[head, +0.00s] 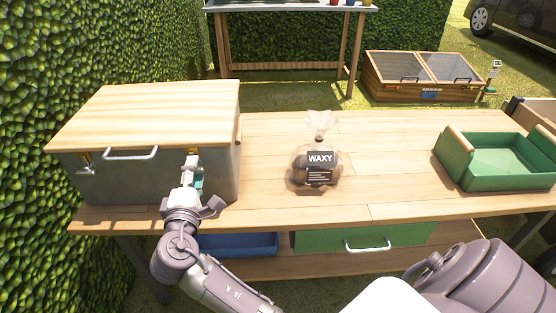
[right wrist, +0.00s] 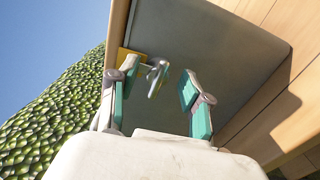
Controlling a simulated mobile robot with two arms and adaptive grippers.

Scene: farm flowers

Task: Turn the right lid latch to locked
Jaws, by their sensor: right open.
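The grey metal chest (head: 130,182) stands at the left end of the table, its wooden lid (head: 150,112) closed. The right lid latch is a small metal lever (right wrist: 155,78) by a yellow plate (right wrist: 129,59), high on the chest's front. In the head view my right gripper (head: 193,176) is at the chest's front and largely covers this latch. In the right wrist view the gripper (right wrist: 160,88) is open, its teal pads apart on either side of the lever. The lever shows between them, with a gap to the right pad; whether the left pad touches it is unclear. My left gripper is out of view.
A handle (head: 131,153) and a left latch (head: 86,158) are on the chest's front. A WAXY bag (head: 318,168) stands mid-table and a green tray (head: 453,172) at the right. The tabletop between them is clear. A hedge (head: 45,60) rises at the left.

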